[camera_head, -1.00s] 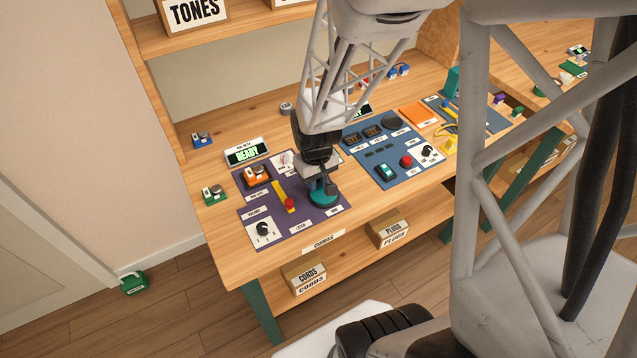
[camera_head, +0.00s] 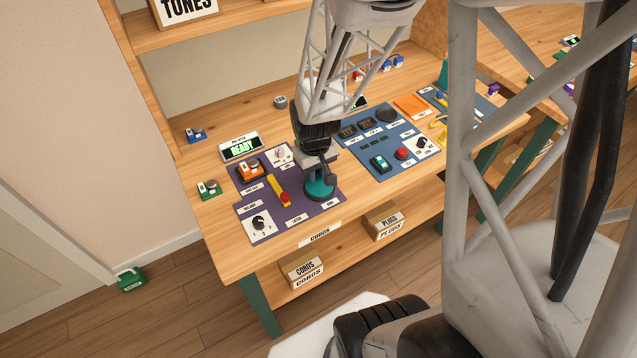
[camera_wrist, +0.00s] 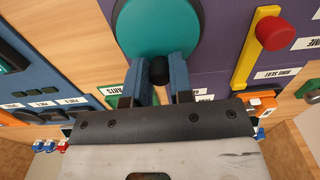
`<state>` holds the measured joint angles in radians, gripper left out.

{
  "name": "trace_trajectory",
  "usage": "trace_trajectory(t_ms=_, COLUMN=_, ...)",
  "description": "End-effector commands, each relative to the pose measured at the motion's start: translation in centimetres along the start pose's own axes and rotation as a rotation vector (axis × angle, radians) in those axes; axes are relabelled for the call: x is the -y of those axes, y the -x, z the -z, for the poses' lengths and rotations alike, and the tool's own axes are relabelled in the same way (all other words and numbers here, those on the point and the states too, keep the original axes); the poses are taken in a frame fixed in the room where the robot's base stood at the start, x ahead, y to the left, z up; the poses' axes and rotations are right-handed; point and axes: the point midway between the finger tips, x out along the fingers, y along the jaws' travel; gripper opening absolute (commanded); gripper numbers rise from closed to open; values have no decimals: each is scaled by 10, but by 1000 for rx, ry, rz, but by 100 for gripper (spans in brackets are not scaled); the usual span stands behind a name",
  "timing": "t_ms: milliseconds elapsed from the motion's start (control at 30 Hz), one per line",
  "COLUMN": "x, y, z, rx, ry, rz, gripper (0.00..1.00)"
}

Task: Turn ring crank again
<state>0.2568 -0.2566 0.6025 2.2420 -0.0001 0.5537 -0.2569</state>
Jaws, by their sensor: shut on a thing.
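The ring crank is a teal round base (camera_head: 320,189) at the right side of the purple panel (camera_head: 251,197), with a label reading RING near it. In the wrist view its teal disc (camera_wrist: 157,30) with a dark rim fills the top middle. My gripper (camera_head: 325,178) is down at the crank. In the wrist view my gripper's blue fingers (camera_wrist: 160,72) are closed around the crank's black knob (camera_wrist: 159,71). My gripper hides part of the crank in the head view.
On the purple panel are a yellow lever with a red knob (camera_head: 285,198), a black dial (camera_head: 258,222) and an orange phone (camera_head: 249,169). A display (camera_head: 241,148) reads READY. A blue panel (camera_head: 385,144) with a red button lies to the right.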

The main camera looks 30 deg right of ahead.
Motion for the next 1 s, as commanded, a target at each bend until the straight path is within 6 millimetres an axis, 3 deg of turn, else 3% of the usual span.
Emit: trace_trajectory(t_ms=1000, x=-9, y=0, z=-3, rx=0, ry=-1, rz=0, gripper=15)
